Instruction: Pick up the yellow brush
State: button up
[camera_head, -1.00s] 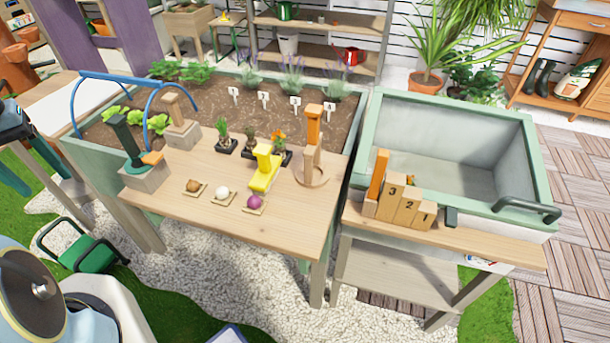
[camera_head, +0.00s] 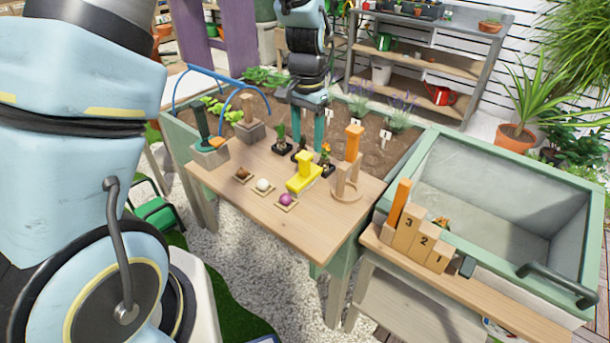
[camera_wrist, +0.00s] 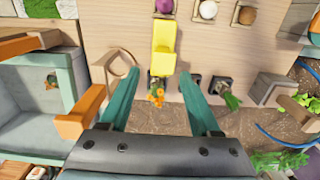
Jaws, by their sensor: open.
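The yellow brush (camera_head: 303,174) lies on the wooden table (camera_head: 240,205), near its middle. It also shows in the wrist view (camera_wrist: 163,48), just beyond and between my fingertips. My gripper (camera_head: 308,143) points down over the planter side of the table, behind the brush. In the wrist view its two green fingers (camera_wrist: 155,80) are spread apart with nothing held between them. A small orange-flowered plant (camera_wrist: 157,95) shows between the fingers, below the brush.
A wooden stand with a ring base (camera_head: 348,165) is close to the brush's right. Small potted plants (camera_head: 281,146) stand behind it. A purple bulb (camera_head: 286,200) and a white bulb (camera_head: 263,184) sit in front. Numbered wooden blocks (camera_head: 424,240) stand farther right.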

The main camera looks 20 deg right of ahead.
aim_at(304, 155)
jog(key=shift+w+a+f+p, duration=0.15)
jog(key=shift+f+p, duration=0.4)
jog(key=shift+f, duration=1.15)
jog(key=shift+a+f+p, duration=0.15)
jog(key=shift+f+p, duration=0.4)
jog(key=shift+f, duration=1.15)
grip_shut()
